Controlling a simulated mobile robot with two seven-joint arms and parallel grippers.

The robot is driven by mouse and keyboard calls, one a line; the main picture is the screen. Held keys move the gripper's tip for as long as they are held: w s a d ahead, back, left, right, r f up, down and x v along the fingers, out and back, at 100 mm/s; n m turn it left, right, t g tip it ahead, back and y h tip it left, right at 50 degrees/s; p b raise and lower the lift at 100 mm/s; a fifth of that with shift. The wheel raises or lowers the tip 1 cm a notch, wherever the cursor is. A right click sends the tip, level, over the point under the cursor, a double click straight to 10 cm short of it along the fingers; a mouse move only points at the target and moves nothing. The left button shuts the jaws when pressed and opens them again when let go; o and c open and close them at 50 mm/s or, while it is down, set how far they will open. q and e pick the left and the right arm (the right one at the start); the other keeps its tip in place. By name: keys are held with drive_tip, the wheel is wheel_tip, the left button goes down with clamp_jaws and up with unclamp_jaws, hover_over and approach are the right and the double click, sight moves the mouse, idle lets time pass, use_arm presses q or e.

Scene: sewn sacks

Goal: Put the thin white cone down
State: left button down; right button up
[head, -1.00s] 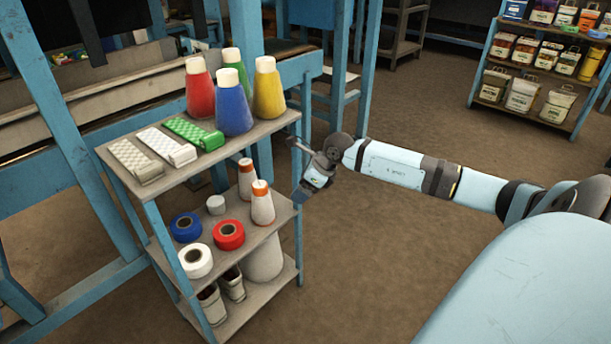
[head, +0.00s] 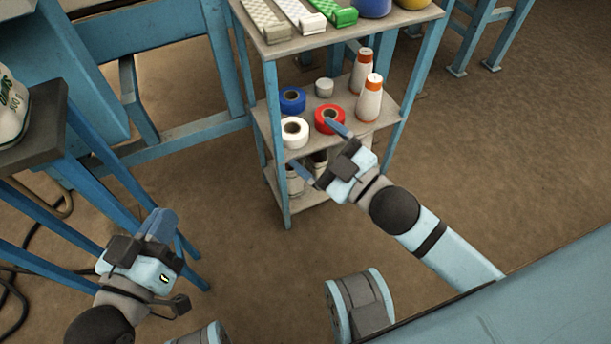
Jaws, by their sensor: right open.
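I cannot tell which is the thin white cone. My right gripper (head: 310,143) is open and empty, in front of the rack. Its fingers point at the shelves, left of and below the front cone, apart from both cones. One fingertip overlaps the red roll's lower edge in view. My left gripper (head: 160,225) is at the lower left, far from the rack, its fingers together with nothing visible between them.
The middle shelf (head: 345,103) also holds a blue roll (head: 292,100), a white roll (head: 295,132), a red roll (head: 330,119) and a small grey-white cylinder (head: 324,87). Bottom-shelf items are partly hidden by my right gripper. A dark-topped table (head: 45,150) with a white sack is at left.

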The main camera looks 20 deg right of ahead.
use_arm(q)
drive_tip(key=shift+s+f, duration=0.15)
drive_tip(key=shift+f, duration=0.05)
use_arm(e)
drive_tip(key=s+a+m+g, duration=0.3)
drive_tip(key=s+a+m, duration=0.1)
drive_tip(key=s+m, duration=0.2)
drive_tip(key=shift+a+r+m, duration=0.3)
drive_tip(key=shift+r+m, duration=0.05)
drive_tip(key=shift+m, duration=0.25)
use_arm(q)
drive_tip(key=shift+r, duration=0.1)
use_arm(e)
drive_tip(key=shift+w, duration=0.1)
